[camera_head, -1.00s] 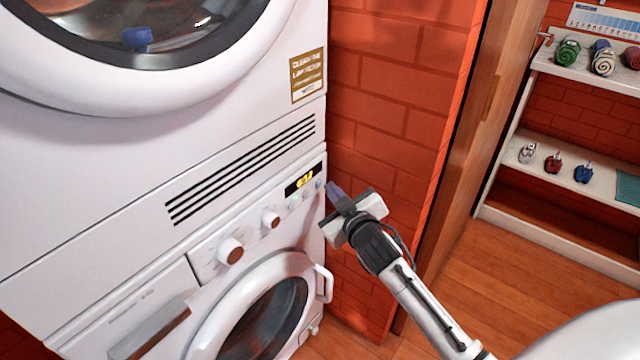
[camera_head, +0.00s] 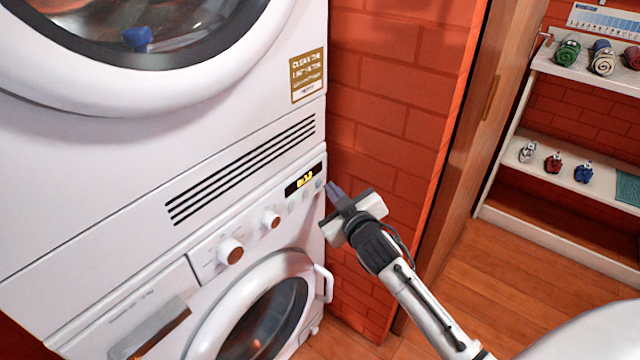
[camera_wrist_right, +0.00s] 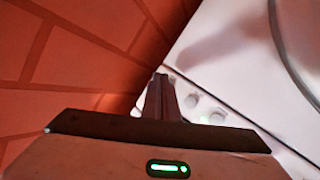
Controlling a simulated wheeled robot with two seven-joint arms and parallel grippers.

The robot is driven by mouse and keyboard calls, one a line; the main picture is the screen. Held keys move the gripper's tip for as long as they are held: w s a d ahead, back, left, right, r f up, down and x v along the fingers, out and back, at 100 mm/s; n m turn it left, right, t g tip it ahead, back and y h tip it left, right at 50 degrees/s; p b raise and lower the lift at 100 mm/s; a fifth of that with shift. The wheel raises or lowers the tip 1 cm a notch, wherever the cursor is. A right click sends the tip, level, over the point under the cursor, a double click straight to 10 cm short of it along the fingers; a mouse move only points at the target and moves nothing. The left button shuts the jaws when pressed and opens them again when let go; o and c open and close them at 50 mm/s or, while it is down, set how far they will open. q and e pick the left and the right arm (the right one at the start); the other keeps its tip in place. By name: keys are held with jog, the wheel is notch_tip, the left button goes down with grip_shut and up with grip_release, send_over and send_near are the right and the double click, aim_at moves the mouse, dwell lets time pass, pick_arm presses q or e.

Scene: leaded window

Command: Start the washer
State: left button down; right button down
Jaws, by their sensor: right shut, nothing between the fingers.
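The white washer (camera_head: 150,290) is the lower of two stacked machines. Its round door (camera_head: 215,330) looks shut. Its control panel has two knobs (camera_head: 231,251), a dark display (camera_head: 299,182) with yellow characters, and small buttons near the right end. My right gripper (camera_head: 335,191) is shut and empty, its tips close to the panel's right end. I cannot tell whether they touch it. In the right wrist view the shut fingers (camera_wrist_right: 160,92) point toward the panel, with the panel buttons (camera_wrist_right: 191,101) just beyond. My left gripper is out of view.
A second white machine (camera_head: 200,130) with a round door stands on top of the washer. A red brick wall (camera_head: 390,120) is close on the right. A white shelf (camera_head: 570,175) with rolled towels and small bottles stands farther right, with wooden floor before it.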

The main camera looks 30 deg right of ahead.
jog(key=shift+w+a, duration=0.15)
jog(key=shift+w, duration=0.25)
